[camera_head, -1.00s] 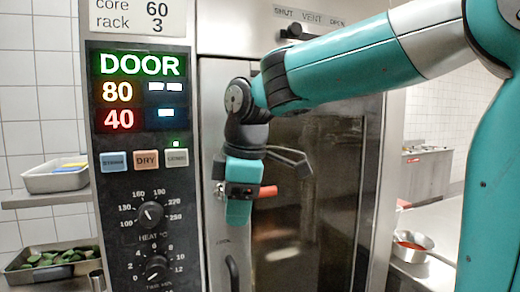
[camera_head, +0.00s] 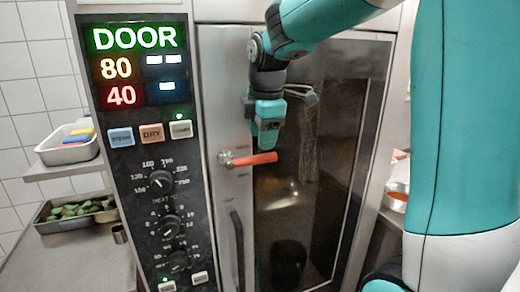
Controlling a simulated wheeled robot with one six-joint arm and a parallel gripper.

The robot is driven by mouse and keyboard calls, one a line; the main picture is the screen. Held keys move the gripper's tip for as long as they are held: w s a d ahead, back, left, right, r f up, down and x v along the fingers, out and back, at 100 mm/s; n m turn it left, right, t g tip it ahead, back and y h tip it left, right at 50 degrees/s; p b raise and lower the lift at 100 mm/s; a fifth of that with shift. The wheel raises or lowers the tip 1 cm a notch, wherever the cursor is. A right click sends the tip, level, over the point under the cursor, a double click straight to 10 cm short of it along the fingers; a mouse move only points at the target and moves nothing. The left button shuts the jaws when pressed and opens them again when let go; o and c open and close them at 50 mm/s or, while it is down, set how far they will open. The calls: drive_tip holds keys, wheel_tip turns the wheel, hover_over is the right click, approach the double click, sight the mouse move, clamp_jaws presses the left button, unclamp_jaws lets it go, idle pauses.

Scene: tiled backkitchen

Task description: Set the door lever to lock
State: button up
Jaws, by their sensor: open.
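The door lever (camera_head: 252,159) has a red handle on a metal pivot. It points right, nearly level, from the steel strip at the left edge of the oven door (camera_head: 310,190). Faint marks stand beside the pivot, too small to read. My gripper (camera_head: 267,140) hangs downward just above the red handle, near its middle. It is open with nothing visible in it. I cannot tell whether its fingertips touch the lever. The display (camera_head: 135,68) reads DOOR, 80 and 40.
The control panel (camera_head: 150,200) with buttons and dials stands left of the door. A dark vertical door handle (camera_head: 237,250) is below the lever. Trays (camera_head: 68,145) with food sit at the left. A steel bowl (camera_head: 397,195) is at the right, partly behind my arm.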

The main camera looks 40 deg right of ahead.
sight(260, 156)
drive_tip(key=f, duration=0.3)
drive_tip(key=w+f+p, duration=0.1)
drive_tip(key=f, duration=0.1)
drive_tip(key=shift+d+f, duration=0.15)
drive_tip(key=shift+f, duration=0.15)
clamp_jaws()
